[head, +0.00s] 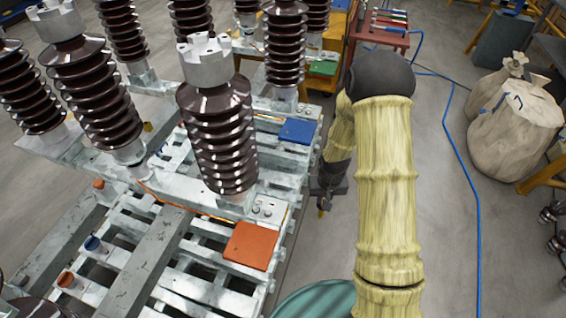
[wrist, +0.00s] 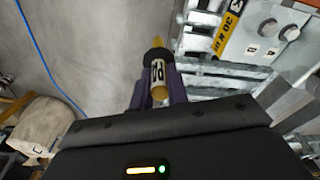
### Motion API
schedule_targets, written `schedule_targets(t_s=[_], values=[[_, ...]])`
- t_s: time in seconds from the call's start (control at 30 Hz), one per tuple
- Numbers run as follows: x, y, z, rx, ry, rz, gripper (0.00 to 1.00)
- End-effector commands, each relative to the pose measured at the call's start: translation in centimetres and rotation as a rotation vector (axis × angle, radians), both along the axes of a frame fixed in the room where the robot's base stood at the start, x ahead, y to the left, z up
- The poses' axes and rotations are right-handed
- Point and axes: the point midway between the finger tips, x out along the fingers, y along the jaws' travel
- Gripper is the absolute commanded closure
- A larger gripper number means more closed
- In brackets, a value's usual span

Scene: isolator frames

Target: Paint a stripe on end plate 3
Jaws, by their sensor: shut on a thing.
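My gripper (head: 323,195) is shut on a yellow paint marker with a black-and-white label, held over the floor just right of the frames. In the wrist view the marker (wrist: 158,72) stands between the dark fingers of the gripper (wrist: 158,92), its tip pointing away from the camera. Along the right ends of the frames I see an orange plate (head: 250,245), a blue plate (head: 298,131) and a green plate (head: 323,68). A pale end plate with two bolts (wrist: 279,40) shows in the wrist view. I cannot tell which is end plate 3.
Brown ribbed insulators (head: 217,135) stand on the grey frames. A red table (head: 380,37) with coloured items is at the back. Pale sacks (head: 515,125) and a blue hose (head: 447,125) lie to the right.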

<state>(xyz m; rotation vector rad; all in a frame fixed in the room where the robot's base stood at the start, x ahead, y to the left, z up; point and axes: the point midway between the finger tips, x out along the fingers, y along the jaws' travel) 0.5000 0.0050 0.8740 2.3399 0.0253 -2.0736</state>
Motion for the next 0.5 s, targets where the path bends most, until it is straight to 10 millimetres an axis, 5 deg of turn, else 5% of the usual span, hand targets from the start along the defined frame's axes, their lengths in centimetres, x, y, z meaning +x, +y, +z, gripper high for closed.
schedule_targets(t_s=[0.5], values=[[5.0, 11.0, 9.9, 0.0, 0.0, 0.379, 1.0]])
